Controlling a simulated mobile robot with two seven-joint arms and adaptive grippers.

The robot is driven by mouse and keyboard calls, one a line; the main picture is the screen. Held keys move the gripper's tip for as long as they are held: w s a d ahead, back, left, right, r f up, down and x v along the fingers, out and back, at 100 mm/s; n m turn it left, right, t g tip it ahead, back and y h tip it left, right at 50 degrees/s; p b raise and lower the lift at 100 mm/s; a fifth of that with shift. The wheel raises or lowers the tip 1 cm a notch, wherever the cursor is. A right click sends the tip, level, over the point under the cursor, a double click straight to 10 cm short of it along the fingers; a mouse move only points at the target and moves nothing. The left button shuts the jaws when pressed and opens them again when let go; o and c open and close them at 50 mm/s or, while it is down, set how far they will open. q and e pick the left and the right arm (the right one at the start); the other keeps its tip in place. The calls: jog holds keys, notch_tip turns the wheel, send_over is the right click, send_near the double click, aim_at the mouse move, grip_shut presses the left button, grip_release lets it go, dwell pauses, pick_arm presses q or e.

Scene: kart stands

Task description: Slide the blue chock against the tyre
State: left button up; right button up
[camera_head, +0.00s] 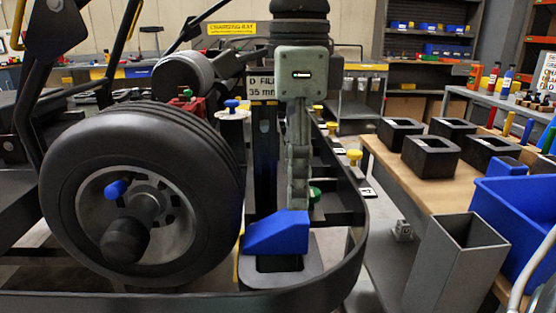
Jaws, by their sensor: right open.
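The blue chock (278,234) is a wedge at the lower middle, its thin end pointing left toward the tyre (70,225). The thin end is close to the tyre's right side; I cannot tell whether they touch. Under the chock is a black square holder (281,280) with a dark recess. The tyre is large and black, on a grey rim with a blue knob. My right gripper (300,200) points down from above, its fingers ending at the chock's upper edge. It is open; one finger side shows. My left gripper is not in view.
A black curved bumper rail (357,225) runs around the front and right of the chock. A white sign (262,88) stands behind the chock.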

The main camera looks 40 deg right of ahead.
aim_at(296, 213)
jog(key=shift+s, duration=0.25)
notch_tip(296, 213, down, 6)
jog(key=shift+w+f, duration=0.1)
jog(key=shift+f, duration=0.15)
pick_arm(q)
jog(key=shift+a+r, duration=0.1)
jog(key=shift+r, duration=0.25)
pick_arm(e)
jog(key=shift+f, duration=0.65)
jog(key=shift+c, duration=0.4)
jog(key=c, duration=1.3)
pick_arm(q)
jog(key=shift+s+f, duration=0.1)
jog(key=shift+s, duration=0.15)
pick_arm(e)
jog(key=shift+o, duration=0.2)
